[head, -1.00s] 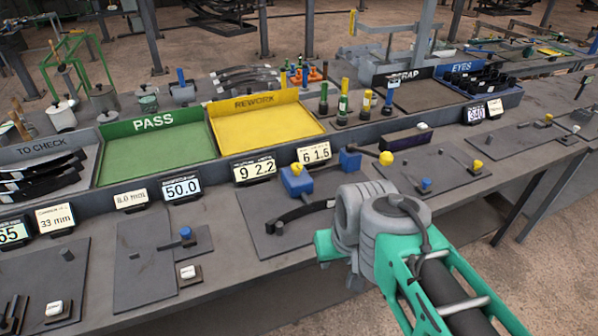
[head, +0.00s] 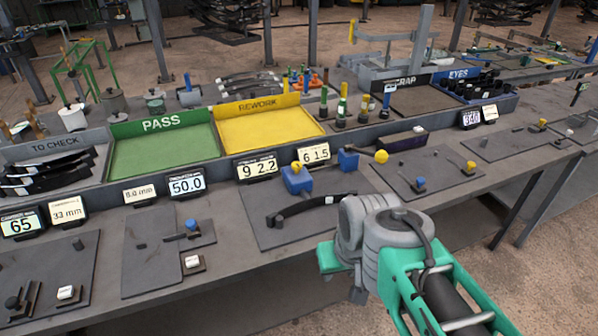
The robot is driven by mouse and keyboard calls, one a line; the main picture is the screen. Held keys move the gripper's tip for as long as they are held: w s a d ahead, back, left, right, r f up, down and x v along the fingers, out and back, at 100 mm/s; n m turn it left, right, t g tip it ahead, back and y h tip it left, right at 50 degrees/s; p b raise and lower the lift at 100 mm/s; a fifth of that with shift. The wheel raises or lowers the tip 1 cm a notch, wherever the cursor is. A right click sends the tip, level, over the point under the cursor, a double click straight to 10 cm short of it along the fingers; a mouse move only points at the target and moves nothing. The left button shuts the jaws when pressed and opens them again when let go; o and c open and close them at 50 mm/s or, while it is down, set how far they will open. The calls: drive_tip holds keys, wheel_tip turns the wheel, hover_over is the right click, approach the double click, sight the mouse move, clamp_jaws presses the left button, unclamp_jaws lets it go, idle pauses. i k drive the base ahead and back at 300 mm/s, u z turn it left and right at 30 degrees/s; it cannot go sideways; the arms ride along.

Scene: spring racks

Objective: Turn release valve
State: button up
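No part is labelled as the release valve, so I cannot tell for sure which one it is. On the plate (head: 258,222) in front of my arm are a blue block with a yellow knob (head: 295,175), a second blue block (head: 348,160) with a yellow ball on a short rod (head: 381,157), and a dark curved spring leaf (head: 300,208) lying between. My arm's grey joint and green link are at the lower right, in front of this plate. My gripper's fingers do not show.
Green PASS tray (head: 163,126), yellow REWORK tray (head: 257,107) and the TO CHECK tray (head: 62,148) line the bench's back. Displays (head: 256,167) stand before them. Other plates with small knobs (head: 421,182) lie left and right. Open floor is at the lower right.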

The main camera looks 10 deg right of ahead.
sight(297, 166)
drive_tip(key=z, duration=0.8)
drive_tip(key=k, duration=0.1)
drive_tip(key=u, duration=1.2)
drive_tip(key=i, duration=1)
drive_tip(key=z, duration=0.6)
